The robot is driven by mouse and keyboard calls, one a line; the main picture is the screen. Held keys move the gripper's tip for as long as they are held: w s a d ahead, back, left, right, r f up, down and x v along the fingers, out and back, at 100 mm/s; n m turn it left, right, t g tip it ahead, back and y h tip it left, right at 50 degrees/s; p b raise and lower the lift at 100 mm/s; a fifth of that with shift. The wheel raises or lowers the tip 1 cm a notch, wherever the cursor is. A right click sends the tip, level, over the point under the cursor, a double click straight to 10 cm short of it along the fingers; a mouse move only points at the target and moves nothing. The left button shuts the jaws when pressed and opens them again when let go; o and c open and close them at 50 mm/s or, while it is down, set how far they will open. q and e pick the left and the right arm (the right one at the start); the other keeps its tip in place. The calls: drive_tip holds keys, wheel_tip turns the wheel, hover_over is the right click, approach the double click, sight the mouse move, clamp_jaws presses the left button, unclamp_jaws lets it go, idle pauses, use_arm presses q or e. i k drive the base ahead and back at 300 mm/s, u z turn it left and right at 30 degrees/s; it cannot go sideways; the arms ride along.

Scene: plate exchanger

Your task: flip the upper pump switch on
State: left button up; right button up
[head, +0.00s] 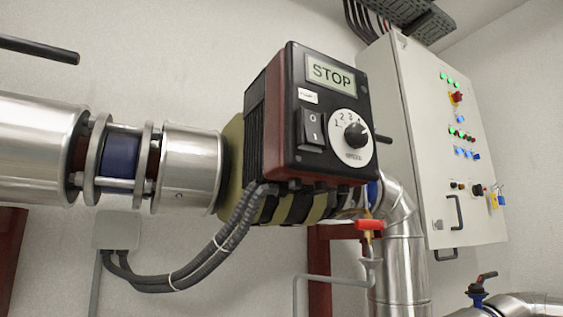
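The pump's control box (314,114) is in the middle of the head view, black with a dark red side. Its display (331,74) reads STOP. The rocker switch (311,128), black with 0 and I marks, sits at the lower left of the box's front face. Which half is pressed in is hard to tell. A white dial with a black speed knob (356,135) is to the right of the switch. Neither of my grippers shows in this view, and nothing touches or covers the switch.
Silver pipes (191,168) run to the box from the left. Black hoses (228,237) hang below it. A grey cabinet (425,120) with lit buttons stands at right. A red-handled valve (369,225) is below the box. The space before the box's face looks clear.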

sight(313, 134)
drive_tip(key=z, duration=0.3)
drive_tip(key=k, duration=0.7)
drive_tip(key=z, duration=0.55)
drive_tip(key=k, duration=0.65)
drive_tip(key=u, duration=0.1)
drive_tip(key=i, duration=0.75)
drive_tip(key=z, duration=0.3)
